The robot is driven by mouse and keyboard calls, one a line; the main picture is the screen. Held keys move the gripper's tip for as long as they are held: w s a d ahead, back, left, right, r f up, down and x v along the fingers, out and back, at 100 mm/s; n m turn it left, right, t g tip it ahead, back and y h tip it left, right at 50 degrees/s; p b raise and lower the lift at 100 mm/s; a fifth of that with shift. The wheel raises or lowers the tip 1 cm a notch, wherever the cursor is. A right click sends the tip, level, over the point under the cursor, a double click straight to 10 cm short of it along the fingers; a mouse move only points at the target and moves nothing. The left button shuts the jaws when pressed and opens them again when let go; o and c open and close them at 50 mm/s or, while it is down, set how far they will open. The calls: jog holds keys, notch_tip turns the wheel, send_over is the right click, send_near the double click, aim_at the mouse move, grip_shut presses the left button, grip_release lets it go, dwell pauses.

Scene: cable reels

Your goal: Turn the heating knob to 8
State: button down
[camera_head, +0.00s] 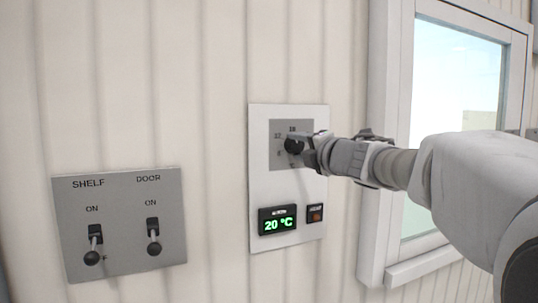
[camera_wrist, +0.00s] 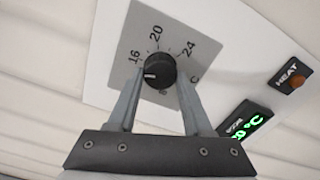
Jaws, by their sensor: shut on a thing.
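The heating knob (camera_head: 293,146) is a black round dial on a grey plate of the white wall panel. It also shows in the wrist view (camera_wrist: 161,67), where its white mark points left and slightly down, just below the printed 16. The numbers 16, 20 and 24 are readable there; the lower-left scale is partly hidden by a finger. My gripper (camera_head: 308,150) reaches in from the right. In the wrist view my gripper (camera_wrist: 158,78) has one finger on each side of the knob and is shut on it.
A grey plate at left carries the SHELF lever (camera_head: 93,246) and DOOR lever (camera_head: 153,238). A framed window (camera_head: 378,140) stands right of the panel, behind my arm.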

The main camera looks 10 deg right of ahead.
jog(key=n+b, duration=0.1)
jog(key=n, duration=0.1)
jog(key=n+b, duration=0.1)
jog(key=n, duration=0.1)
jog(key=shift+f+n, duration=0.2)
jog(key=shift+n, duration=0.1)
jog(key=n+b, duration=0.3)
jog(key=n, duration=0.2)
jog(key=shift+d, duration=0.1)
jog(key=n+b, duration=0.3)
jog(key=n, duration=0.2)
jog(key=shift+d+n, duration=0.1)
jog(key=shift+n, duration=0.3)
jog(key=shift+w+d+r+n+b, duration=0.1)
jog(key=shift+n+b, duration=1)
jog(key=shift+n, duration=1.2)
jog(key=shift+c, duration=1.6)
grip_release()
